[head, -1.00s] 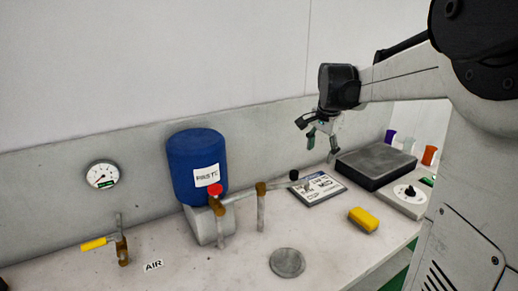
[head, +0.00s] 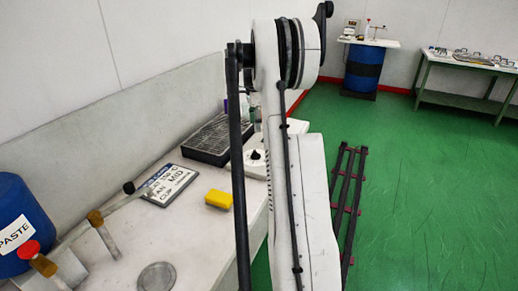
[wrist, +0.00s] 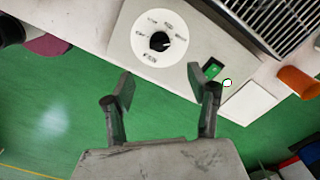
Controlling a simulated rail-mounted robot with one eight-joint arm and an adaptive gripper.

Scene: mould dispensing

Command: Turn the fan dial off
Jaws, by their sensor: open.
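The dial (wrist: 159,41) is a black knob with a pointer on a round white face with printed labels too small to read. It sits on a pale control panel (wrist: 195,20) at the counter edge. In the head view the dial (head: 256,154) shows just left of my arm, which partly covers the panel. My gripper (wrist: 163,82) is open and empty in the wrist view. Its two fingers are spread below the dial in the picture, with the dial beyond and between them, apart from it. The gripper does not show in the head view.
A black-grilled unit (head: 208,141) stands beside the panel. A small green switch (wrist: 211,68) is on the panel near the right finger. An orange cup (wrist: 298,82) is at the right. A yellow sponge (head: 219,199) and a placard (head: 170,184) lie on the counter. Green floor is open beyond its edge.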

